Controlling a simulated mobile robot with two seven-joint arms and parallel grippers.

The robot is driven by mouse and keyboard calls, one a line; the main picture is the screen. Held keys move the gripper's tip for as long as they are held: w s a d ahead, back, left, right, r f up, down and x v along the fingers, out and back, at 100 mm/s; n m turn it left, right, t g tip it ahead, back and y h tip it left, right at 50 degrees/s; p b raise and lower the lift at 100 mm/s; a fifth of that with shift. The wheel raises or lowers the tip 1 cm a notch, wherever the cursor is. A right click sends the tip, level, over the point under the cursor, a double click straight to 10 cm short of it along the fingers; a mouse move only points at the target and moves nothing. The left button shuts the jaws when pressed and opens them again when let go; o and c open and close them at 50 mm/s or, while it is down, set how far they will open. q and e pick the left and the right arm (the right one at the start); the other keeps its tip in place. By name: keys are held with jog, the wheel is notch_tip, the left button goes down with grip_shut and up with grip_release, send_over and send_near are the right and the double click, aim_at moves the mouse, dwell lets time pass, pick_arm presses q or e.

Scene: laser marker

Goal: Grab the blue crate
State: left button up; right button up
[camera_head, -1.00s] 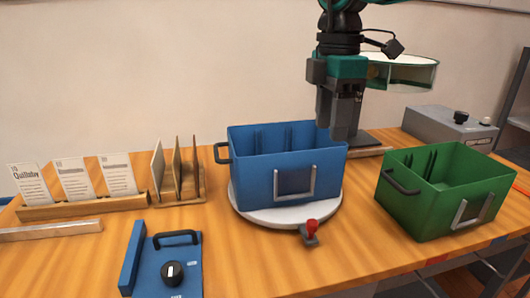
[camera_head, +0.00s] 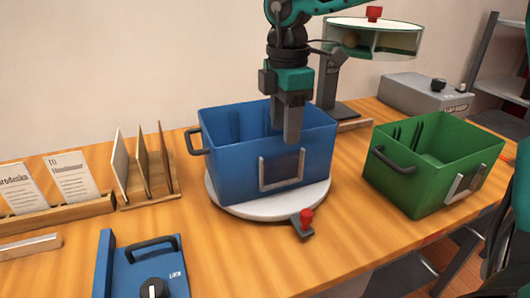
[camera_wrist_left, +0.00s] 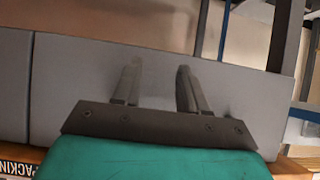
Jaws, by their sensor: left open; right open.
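The blue crate (camera_head: 233,170) stands upright on a round white plate (camera_head: 228,203) in the head view. It has a dark handle (camera_head: 196,141) on its left side and a grey frame on its front. My right gripper (camera_head: 291,137) points down, its fingers overlapping the crate's right part near the front rim. I cannot tell whether they touch the crate. It is open and holds nothing I can see. My left gripper (camera_wrist_left: 159,70) shows only in the left wrist view. Its fingers are apart and empty before a grey surface; no blue crate shows there.
A green crate (camera_head: 425,185) stands right of the blue one. A red-knobbed lever (camera_head: 305,218) sits at the plate's front edge. A wooden rack (camera_head: 150,195), a blue panel (camera_head: 150,268) and a grey box (camera_head: 425,94) stand around. Bare wood (camera_head: 245,255) lies in front.

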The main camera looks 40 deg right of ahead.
aim_at(266, 146)
jog(key=f, duration=0.5)
jog(key=shift+s+a, duration=0.1)
jog(key=shift+a, duration=0.15)
jog(key=shift+c, duration=0.3)
grip_shut()
dwell(0.8)
